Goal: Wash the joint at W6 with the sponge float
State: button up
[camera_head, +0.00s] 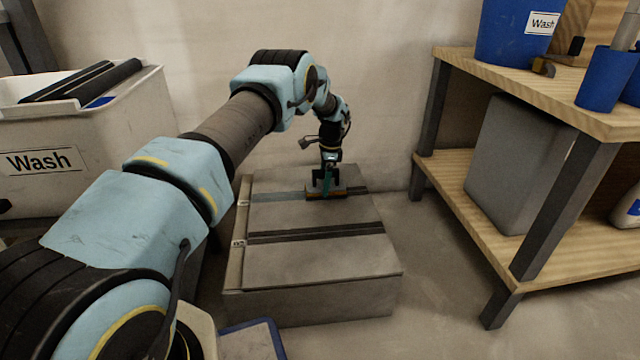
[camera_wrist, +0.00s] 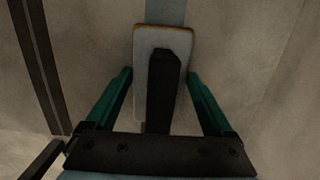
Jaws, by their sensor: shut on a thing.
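My gripper (camera_head: 328,183) is shut on the dark handle of the sponge float, with its teal fingers on either side in the wrist view (camera_wrist: 160,82). The sponge float (camera_head: 339,194) has a pale backing plate with an orange-brown edge; it also shows in the wrist view (camera_wrist: 147,70). It sits low over the back joint (camera_head: 280,197) of the tiled block, seemingly touching it. That joint looks blue-grey left of the float and darker to its right. The blue-grey strip also shows beyond the float in the wrist view (camera_wrist: 165,12). The small joint labels are too small to read surely.
The front joint (camera_head: 315,233) is dark, between grey tiles (camera_head: 320,260). A wooden shelf unit (camera_head: 540,95) with a blue Wash bucket (camera_head: 510,40) stands at right. A white Wash bin (camera_head: 130,115) stands at left. A wall is close behind the block.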

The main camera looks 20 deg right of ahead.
aim_at(341, 184)
jog(key=shift+s+d+b, duration=0.15)
jog(key=shift+d+b, duration=0.15)
jog(key=shift+d, duration=0.3)
jog(key=shift+s+d+b, duration=0.15)
jog(key=shift+d+b, duration=0.1)
jog(key=shift+d, duration=0.35)
jog(key=shift+s+d+f+b, duration=0.1)
jog(key=shift+s+d+b, duration=0.1)
jog(key=shift+d+b, duration=0.5)
jog(key=shift+s+d+b, duration=0.2)
jog(key=shift+d+b, duration=0.3)
jog(key=shift+d, duration=0.35)
jog(key=shift+s+d, duration=0.1)
jog(key=shift+d, duration=0.3)
jog(key=shift+s+d+b, duration=0.25)
jog(key=shift+d+b, duration=1)
jog(key=shift+b, duration=0.65)
jog(key=shift+s+d+b, duration=0.2)
jog(key=shift+d+b, duration=0.4)
jog(key=shift+b, duration=0.45)
jog(key=shift+r, duration=0.3)
notch_tip(341, 184, up, 8)
jog(key=p, duration=0.7)
jog(key=shift+f, duration=0.2)
